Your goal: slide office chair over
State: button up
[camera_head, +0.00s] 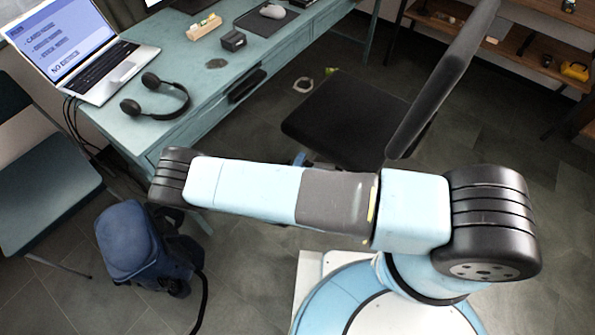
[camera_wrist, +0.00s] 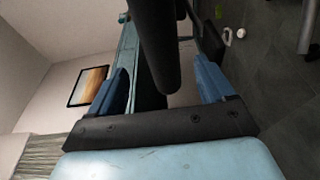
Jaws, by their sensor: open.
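The office chair stands beside the desk, with a black seat (camera_head: 340,118) and a dark upright backrest (camera_head: 447,80) seen nearly edge-on. My arm crosses in front of its lower part, so its base is mostly hidden in the head view. My gripper is not clearly visible there. In the wrist view my gripper (camera_wrist: 162,90) is open, its two blue fingers spread. A long black padded part (camera_wrist: 158,45), apparently of the chair, reaches between them. I cannot tell whether the fingers touch it.
The teal desk (camera_head: 150,135) holds a laptop (camera_head: 85,60), headphones (camera_head: 155,95) and a mouse (camera_head: 272,11). A blue backpack (camera_head: 135,240) and a teal chair (camera_head: 40,190) stand at left. Small items (camera_head: 303,85) lie beyond the seat. Wooden shelves (camera_head: 510,45) stand at the back right.

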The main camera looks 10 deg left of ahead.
aim_at(309, 147)
jog(key=x, duration=1)
jog(key=shift+w, duration=0.3)
jog(key=shift+c, duration=0.2)
jog(key=shift+s+f, duration=0.1)
grip_shut()
